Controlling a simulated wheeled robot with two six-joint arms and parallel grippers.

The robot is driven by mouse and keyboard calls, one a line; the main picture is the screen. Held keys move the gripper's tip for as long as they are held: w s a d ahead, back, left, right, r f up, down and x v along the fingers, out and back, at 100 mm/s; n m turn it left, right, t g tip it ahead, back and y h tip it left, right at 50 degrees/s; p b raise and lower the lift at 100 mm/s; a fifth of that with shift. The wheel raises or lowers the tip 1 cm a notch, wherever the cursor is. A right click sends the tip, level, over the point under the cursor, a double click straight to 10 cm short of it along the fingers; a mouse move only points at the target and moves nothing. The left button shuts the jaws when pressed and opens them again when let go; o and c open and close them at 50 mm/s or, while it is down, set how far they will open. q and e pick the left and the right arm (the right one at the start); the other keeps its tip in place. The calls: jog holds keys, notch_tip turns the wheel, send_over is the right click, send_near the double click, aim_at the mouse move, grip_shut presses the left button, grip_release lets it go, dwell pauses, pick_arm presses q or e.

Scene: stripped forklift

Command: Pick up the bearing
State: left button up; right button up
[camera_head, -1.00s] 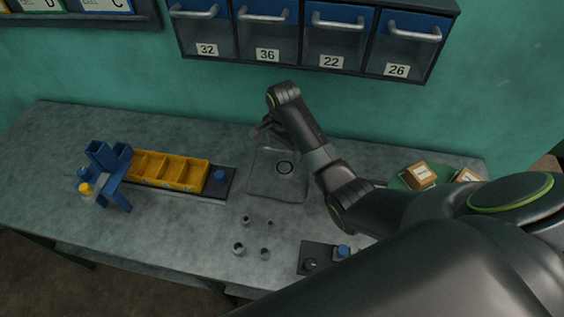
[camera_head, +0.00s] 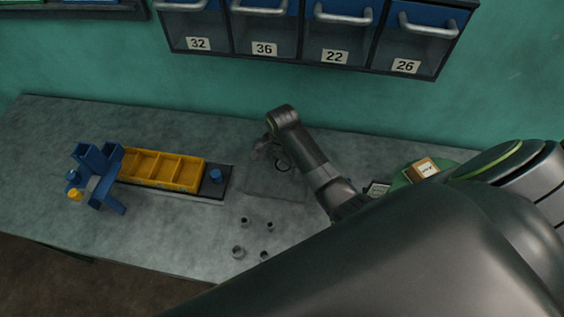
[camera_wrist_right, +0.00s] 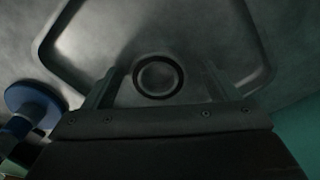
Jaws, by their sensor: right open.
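The bearing, a dark ring (camera_wrist_right: 181,79), lies flat on a shallow grey metal tray (camera_wrist_right: 250,55). In the head view the ring (camera_head: 283,173) shows on the tray (camera_head: 262,190), partly behind my right arm. My right gripper (camera_head: 262,152) is over the tray, up and left of the ring in that view. In the right wrist view the open fingers of the gripper (camera_wrist_right: 160,74) appear on either side of the ring, with nothing held. I cannot tell how high they are above it. My left gripper is not in view.
A yellow divided bin (camera_head: 160,172), a blue stand (camera_head: 97,180) and a black plate with a blue knob (camera_head: 216,176) are left of the tray. Several small metal parts (camera_head: 238,252) lie in front. A box (camera_head: 422,170) sits on a green disc at right. Drawers (camera_head: 264,48) hang behind.

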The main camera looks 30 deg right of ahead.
jog(key=shift+s+a+r, duration=0.1)
jog(key=shift+s+r, duration=0.05)
jog(key=shift+s, duration=0.15)
jog(key=c, duration=0.5)
jog(key=shift+w, duration=0.1)
jog(key=c, duration=0.4)
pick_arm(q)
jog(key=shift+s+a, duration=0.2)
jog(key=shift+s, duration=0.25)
pick_arm(e)
jog(key=shift+o, duration=0.2)
